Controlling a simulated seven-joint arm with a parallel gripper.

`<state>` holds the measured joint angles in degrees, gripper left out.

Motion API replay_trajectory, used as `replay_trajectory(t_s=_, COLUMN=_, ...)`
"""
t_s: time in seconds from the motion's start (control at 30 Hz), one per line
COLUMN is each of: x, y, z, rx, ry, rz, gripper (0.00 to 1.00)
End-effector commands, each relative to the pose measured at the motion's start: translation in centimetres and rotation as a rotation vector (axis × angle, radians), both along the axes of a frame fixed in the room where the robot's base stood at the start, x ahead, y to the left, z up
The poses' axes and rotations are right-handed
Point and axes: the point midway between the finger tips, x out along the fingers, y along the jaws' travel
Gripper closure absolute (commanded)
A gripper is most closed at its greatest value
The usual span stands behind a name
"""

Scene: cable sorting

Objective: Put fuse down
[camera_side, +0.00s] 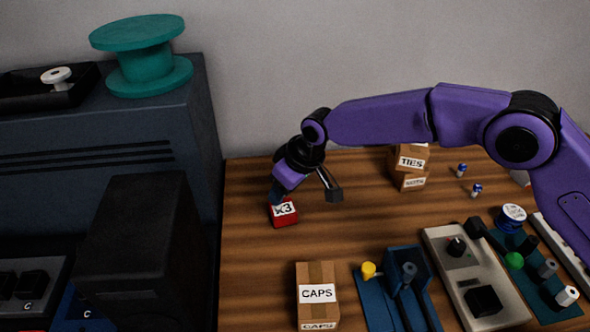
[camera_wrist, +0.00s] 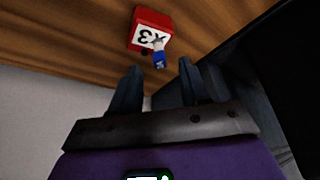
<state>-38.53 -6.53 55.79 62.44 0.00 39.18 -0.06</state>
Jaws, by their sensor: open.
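A small blue fuse (camera_wrist: 159,60) with a white end shows in the wrist view. It overlaps the edge of the white label on the red X3 box (camera_wrist: 152,20); I cannot tell whether it rests on the box or stands beside it. My gripper (camera_wrist: 160,72) is open, with a dark finger on each side of the fuse and gaps between. In the side view my gripper (camera_side: 278,193) points down just above the red X3 box (camera_side: 285,220). The fuse there is hidden or too small to make out.
Two similar blue-and-white pieces (camera_side: 461,170) stand at the back right. A CAPS carton (camera_side: 317,277) is at the front, TIES cartons (camera_side: 409,150) at the back. A grey control box (camera_side: 470,270) and blue holders are front right. A dark cabinet (camera_side: 140,250) borders the left.

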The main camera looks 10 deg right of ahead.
Motion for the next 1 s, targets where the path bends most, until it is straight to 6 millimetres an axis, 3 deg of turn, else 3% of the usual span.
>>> replay_trajectory(t_s=0.2, x=-1.0, y=-1.2, z=3.8, rx=0.001, ry=-0.002, rz=-0.001, gripper=0.54)
replay_trajectory(t_s=0.4, x=-1.7, y=-1.8, z=6.1, rx=0.000, ry=0.000, rz=-0.001, gripper=0.54)
replay_trajectory(t_s=0.87, x=-2.1, y=-2.2, z=7.0, rx=-0.002, ry=0.002, rz=0.000, gripper=0.54)
replay_trajectory(t_s=1.0, x=-2.9, y=-3.4, z=7.7, rx=-0.012, ry=0.012, rz=0.012, gripper=0.54)
